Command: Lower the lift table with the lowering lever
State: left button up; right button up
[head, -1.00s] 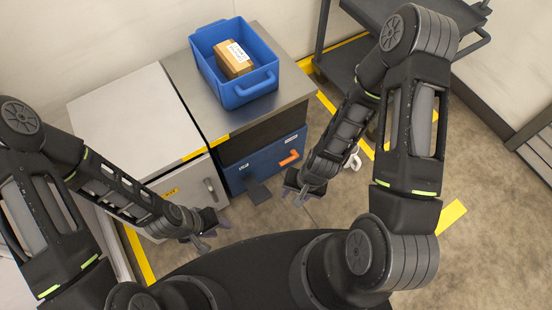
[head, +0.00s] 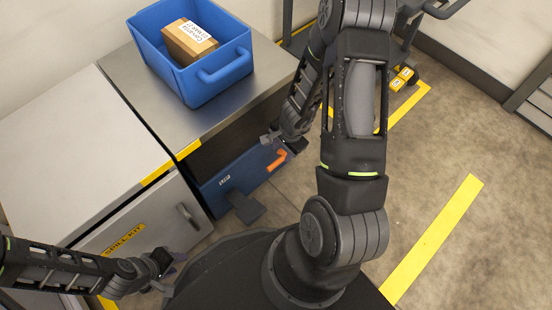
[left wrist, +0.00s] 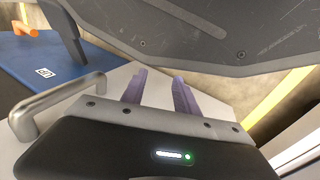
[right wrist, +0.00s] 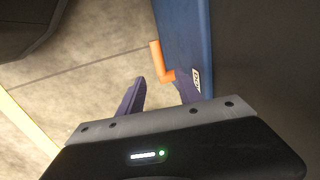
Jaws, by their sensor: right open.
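The lift table (head: 270,84) has a steel top and a blue front panel (head: 213,193). The orange lowering lever (head: 277,161) sticks out from this panel. My right gripper (head: 280,145) is at the panel, close beside the lever. In the right wrist view, my right gripper (right wrist: 160,92) is open, and the L-shaped lever (right wrist: 162,62) lies just ahead of and between its fingertips; I cannot tell whether they touch. My left gripper (head: 171,272) is low in front of the grey cabinet, open and empty in the left wrist view (left wrist: 158,86).
A blue tub (head: 215,83) holding a cardboard box (head: 189,43) stands on the lift table. A dark pedal (head: 246,207) juts out below the panel. The grey cabinet (head: 80,150) with a bar handle (head: 188,217) stands to the left.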

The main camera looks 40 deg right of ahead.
aim_at(279, 161)
jog(key=shift+f, duration=0.15)
jog(key=f+b, duration=0.1)
jog(key=f, duration=0.1)
jog(key=f+b, duration=0.2)
jog(key=w+f+b, duration=0.1)
jog(key=f, duration=0.1)
jog(key=shift+f+b, duration=0.3)
jog(key=shift+w+f, duration=0.2)
jog(key=shift+f, duration=0.25)
jog(key=shift+c, duration=0.4)
grip_shut()
dwell(0.4)
